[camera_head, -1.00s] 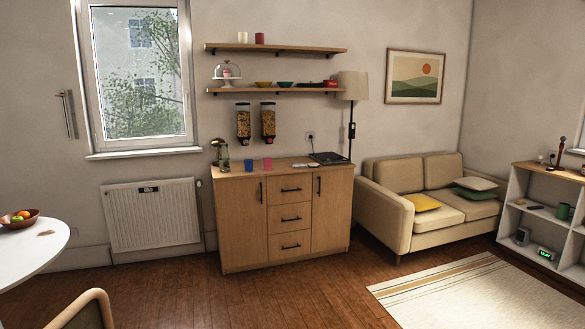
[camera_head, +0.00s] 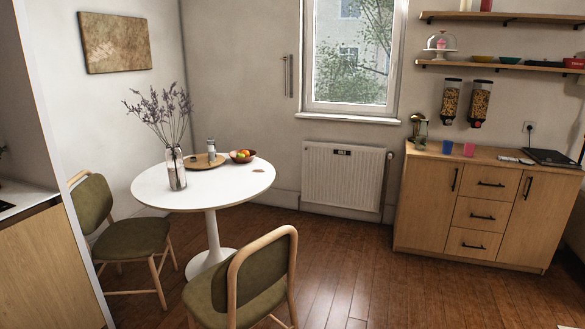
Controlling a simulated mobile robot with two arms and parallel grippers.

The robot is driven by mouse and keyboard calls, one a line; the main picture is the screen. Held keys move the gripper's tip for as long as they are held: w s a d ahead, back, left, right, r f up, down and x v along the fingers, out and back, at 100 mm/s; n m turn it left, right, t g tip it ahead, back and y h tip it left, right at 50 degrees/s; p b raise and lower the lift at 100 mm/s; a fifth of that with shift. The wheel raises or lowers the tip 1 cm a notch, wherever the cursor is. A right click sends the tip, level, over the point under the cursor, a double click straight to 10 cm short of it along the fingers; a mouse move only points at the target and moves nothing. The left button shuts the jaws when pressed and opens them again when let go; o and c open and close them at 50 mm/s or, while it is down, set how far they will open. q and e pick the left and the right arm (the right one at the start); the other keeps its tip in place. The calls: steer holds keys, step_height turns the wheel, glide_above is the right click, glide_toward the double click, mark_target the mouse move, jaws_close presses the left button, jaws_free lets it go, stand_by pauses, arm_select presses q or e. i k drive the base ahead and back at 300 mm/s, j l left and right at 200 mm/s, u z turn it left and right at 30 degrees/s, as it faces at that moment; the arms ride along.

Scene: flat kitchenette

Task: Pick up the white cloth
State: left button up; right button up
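I cannot make out a white cloth in the head view. Neither of my grippers is in view. On the wooden cabinet (camera_head: 470,210) at the right, small whitish flat items (camera_head: 516,159) lie beside a dark flat appliance (camera_head: 551,158); they are too small to identify. A small brownish-pink flat item (camera_head: 258,170) lies near the right edge of the round white table (camera_head: 225,186).
The table also bears a vase of lavender (camera_head: 176,167), a wooden tray (camera_head: 204,162) and a fruit bowl (camera_head: 243,156). Two chairs (camera_head: 104,215) (camera_head: 262,268) stand by it. A counter (camera_head: 45,265) is at the left. The wooden floor (camera_head: 340,255) between table and cabinet is clear.

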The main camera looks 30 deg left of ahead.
mark_target(500, 157)
steer(key=i, duration=4.45)
steer(key=l+z, duration=0.05)
steer(key=l, duration=0.05)
